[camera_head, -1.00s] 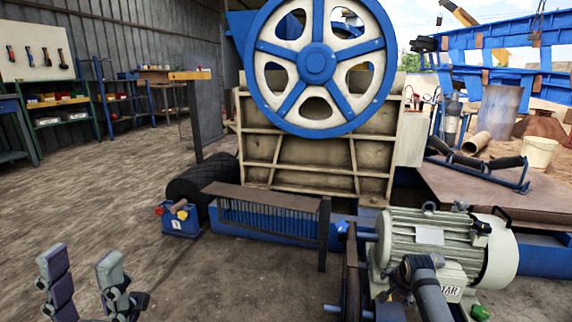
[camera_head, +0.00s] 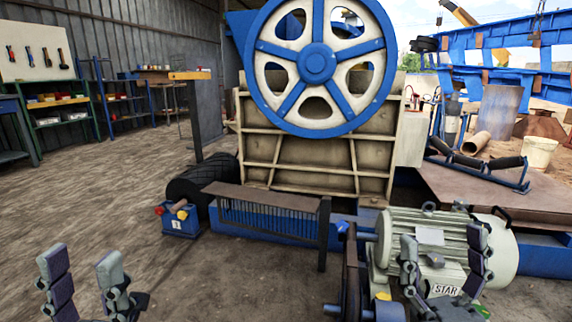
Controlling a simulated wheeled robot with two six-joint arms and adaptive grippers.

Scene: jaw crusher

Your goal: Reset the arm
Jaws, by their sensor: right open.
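My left gripper (camera_head: 86,272) is at the lower left, its two fingers pointing up and spread apart with nothing between them. My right gripper (camera_head: 444,262) is at the lower right, its two fingers upright and spread apart in front of the grey electric motor (camera_head: 432,233). Motor casing and a "STAR" plate (camera_head: 445,290) show between the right fingers. I cannot tell whether the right fingers touch the motor. The lower parts of both grippers are cut off by the bottom edge.
The jaw crusher (camera_head: 318,160) with its large blue-and-white flywheel (camera_head: 317,64) stands in the middle. A small blue box (camera_head: 180,222) with red and yellow knobs sits on the ground left of it. Bare ground (camera_head: 120,200) lies open at left. Shelves (camera_head: 58,112) stand at the far left.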

